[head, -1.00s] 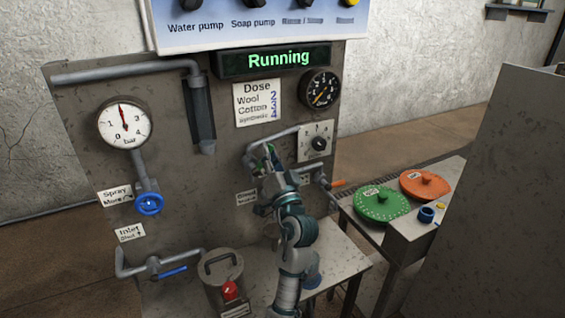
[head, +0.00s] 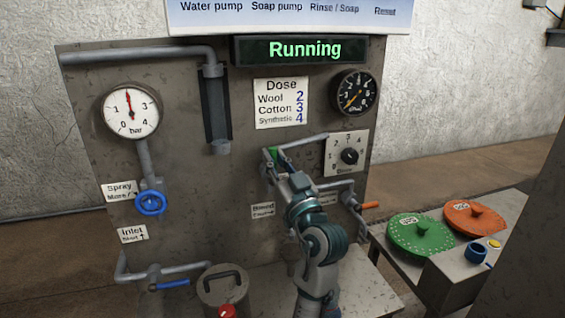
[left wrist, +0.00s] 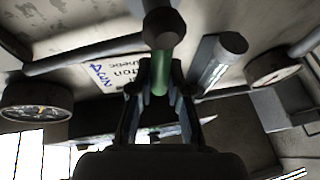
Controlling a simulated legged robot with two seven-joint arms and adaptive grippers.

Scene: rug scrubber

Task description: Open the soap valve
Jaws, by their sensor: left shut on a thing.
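A green valve handle (head: 274,153) sits at the left end of a pipe on the upright metal panel, below the dose card. I take it for the soap valve. My left gripper (head: 271,158) is at this handle, its arm rising from below. In the left wrist view the fingers of the left gripper (left wrist: 160,88) are closed around the green handle (left wrist: 160,72), which runs lengthwise between them. The gripper partly hides the handle in the head view, so its exact angle is hard to tell. My right gripper is not in view.
A dial knob (head: 349,156) and an orange-handled valve (head: 370,205) are right of the arm. A blue wheel (head: 150,203), blue lever (head: 172,284) and lidded canister (head: 222,292) are left. Green (head: 421,237) and orange (head: 472,218) discs lie on a side bench. The display (head: 304,49) reads "Running".

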